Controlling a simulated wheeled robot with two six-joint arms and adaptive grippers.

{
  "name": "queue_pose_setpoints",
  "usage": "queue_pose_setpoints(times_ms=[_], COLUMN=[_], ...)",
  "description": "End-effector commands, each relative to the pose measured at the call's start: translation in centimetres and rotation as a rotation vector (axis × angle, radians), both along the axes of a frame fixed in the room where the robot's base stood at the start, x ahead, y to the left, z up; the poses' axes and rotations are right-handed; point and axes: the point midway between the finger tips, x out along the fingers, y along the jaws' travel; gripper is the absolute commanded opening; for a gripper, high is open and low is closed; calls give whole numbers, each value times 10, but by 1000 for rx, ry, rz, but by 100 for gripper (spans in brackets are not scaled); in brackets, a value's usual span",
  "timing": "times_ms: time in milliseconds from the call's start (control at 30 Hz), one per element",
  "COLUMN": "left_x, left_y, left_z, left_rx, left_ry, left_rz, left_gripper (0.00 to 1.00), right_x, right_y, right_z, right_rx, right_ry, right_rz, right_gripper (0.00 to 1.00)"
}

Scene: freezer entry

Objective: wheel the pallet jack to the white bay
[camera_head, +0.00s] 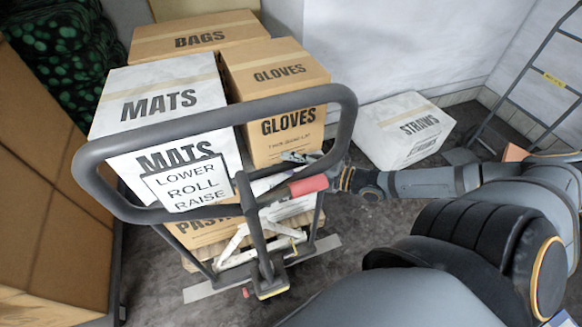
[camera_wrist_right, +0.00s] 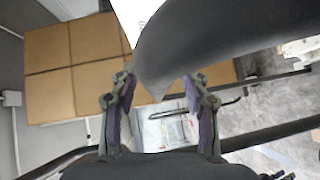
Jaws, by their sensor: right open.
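The pallet jack stands in front of me, its dark grey loop handle (camera_head: 218,116) nearest me. My left gripper is out of view. I cannot make out the white bay.
Boxes marked MATS (camera_head: 160,101), GLOVES (camera_head: 276,73) and BAGS (camera_head: 195,36) are stacked on the jack. A white STRAWS box (camera_head: 403,132) sits on the floor behind right. Brown cartons (camera_head: 55,165) stand close on the left. A ladder-like frame (camera_head: 535,85) stands at right.

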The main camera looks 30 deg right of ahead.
Motion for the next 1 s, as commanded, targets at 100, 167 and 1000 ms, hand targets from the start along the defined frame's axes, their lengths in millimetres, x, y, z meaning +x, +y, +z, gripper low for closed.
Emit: queue_pose_setpoints(times_ms=[100, 167, 1000], left_x=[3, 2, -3], left_y=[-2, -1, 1], left_z=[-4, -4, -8], left_rx=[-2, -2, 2], left_ry=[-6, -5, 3], left_rz=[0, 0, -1], left_gripper=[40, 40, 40], right_x=[4, 4, 6], right_y=[3, 3, 2], right_z=[0, 0, -1], right_rx=[0, -1, 0], right_ry=[-1, -1, -1], right_rz=[1, 1, 1], right_gripper=[47, 47, 0])
